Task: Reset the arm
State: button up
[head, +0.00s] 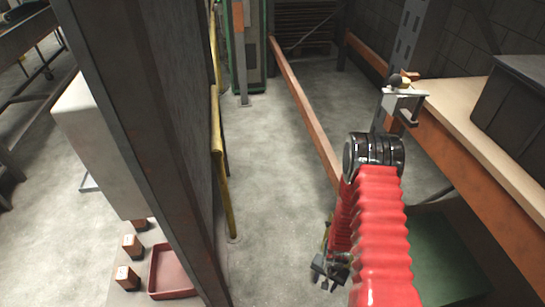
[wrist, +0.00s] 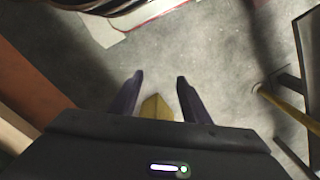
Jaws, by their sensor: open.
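My gripper (head: 328,276) hangs low at the end of my red arm in the head view, pointing down above the grey floor. In the wrist view its two dark fingers (wrist: 160,77) stand apart, with bare floor between their tips. A small yellow shape (wrist: 155,107) shows between the finger bases; I cannot tell whether it is part of the gripper or lies beyond it. Nothing is visibly clamped between the fingertips. My arm is bent over at its black joint, and the forearm drops from there.
A wooden shelf (head: 465,122) with a dark bin (head: 518,105) and a grey metal fixture (head: 403,97) stands at the right. A dark upright panel (head: 150,120) and yellow rail (head: 219,150) stand left. A red tray (head: 171,270) sits lower left. The middle floor is clear.

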notch_tip(320, 180, up, 24)
jog(key=a+n+g, duration=0.1)
jog(key=a+n, duration=0.1)
jog(key=n, duration=0.2)
jog(key=s+r+n+t, duration=0.1)
jog(key=s+r+t, duration=0.1)
jog(key=r, duration=1)
jog(key=s+a+r+t, duration=0.1)
jog(key=s+r, duration=0.4)
jog(key=r, duration=0.7)
jog(key=s+a+r+n+t, duration=0.1)
jog(key=s+r+t, duration=0.2)
jog(key=r, duration=0.9)
jog(key=shift+s+n+t, duration=0.25)
jog(key=shift+n+t, duration=0.05)
jog(key=shift+t, duration=0.1)
jog(key=shift+a, duration=0.1)
dwell(1.2)
